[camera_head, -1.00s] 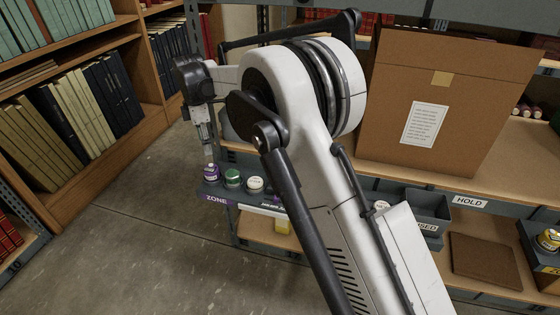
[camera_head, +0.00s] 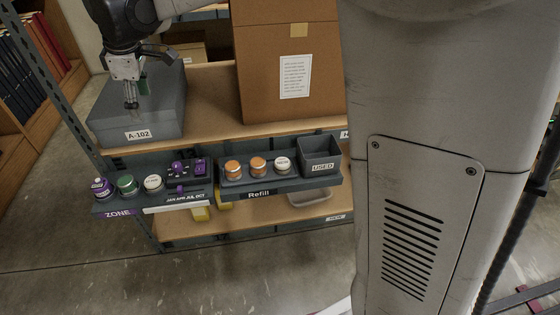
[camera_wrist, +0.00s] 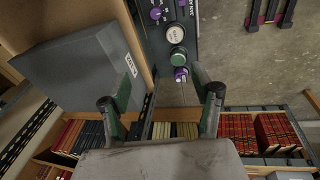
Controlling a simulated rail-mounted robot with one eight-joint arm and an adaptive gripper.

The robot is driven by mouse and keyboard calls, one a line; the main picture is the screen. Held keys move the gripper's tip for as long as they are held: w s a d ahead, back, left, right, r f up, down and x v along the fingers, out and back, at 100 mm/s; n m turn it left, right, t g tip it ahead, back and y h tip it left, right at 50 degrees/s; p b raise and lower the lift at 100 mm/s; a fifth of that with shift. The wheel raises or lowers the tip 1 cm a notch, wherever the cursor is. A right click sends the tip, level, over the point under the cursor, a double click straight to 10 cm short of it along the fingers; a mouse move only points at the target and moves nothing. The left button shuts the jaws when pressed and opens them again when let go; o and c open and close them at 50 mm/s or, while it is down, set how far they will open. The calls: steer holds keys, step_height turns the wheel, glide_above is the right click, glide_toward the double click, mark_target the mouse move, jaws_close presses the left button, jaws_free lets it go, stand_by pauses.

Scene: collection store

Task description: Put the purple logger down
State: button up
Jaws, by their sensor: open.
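The purple logger (camera_head: 101,187) stands at the left end of the grey ledge marked ZONE (camera_head: 146,201), beside a green-topped one (camera_head: 127,184) and a white-topped one (camera_head: 153,183). In the wrist view the purple logger (camera_wrist: 181,74) shows beyond the fingers, apart from them, with the green one (camera_wrist: 178,55) behind it. My gripper (camera_head: 131,103) is above the ledge, in front of the grey A-102 box in the head view. In the wrist view its two fingers (camera_wrist: 162,97) are spread, with nothing held between them.
The grey A-102 box (camera_head: 140,116) sits on the shelf close to my gripper. A cardboard box (camera_head: 270,75) stands to its right. Right of the purple dials (camera_head: 177,167) is the Refill tray (camera_head: 260,184) with orange and white jars, then the USED bin (camera_head: 320,155).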

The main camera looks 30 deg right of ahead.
steer(key=s+d+r+m+t, duration=0.25)
steer(key=s+d+m, duration=0.45)
steer(key=s+d, duration=0.8)
steer(key=s+d+f+m+t, duration=0.1)
steer(key=s+d+f+m, duration=0.2)
steer(key=s, duration=0.4)
steer(key=s+d+f+m+t, duration=0.1)
steer(key=s+d+f+m, duration=0.3)
steer(key=s, duration=0.3)
steer(key=shift+d+h, duration=0.4)
steer(key=shift+d, duration=0.3)
steer(key=shift+s, duration=0.1)
step_height(320, 180, up, 8)
steer(key=p, duration=0.7)
steer(key=shift+p, duration=0.4)
steer(key=shift+f, duration=0.2)
steer(key=shift+c, duration=0.5)
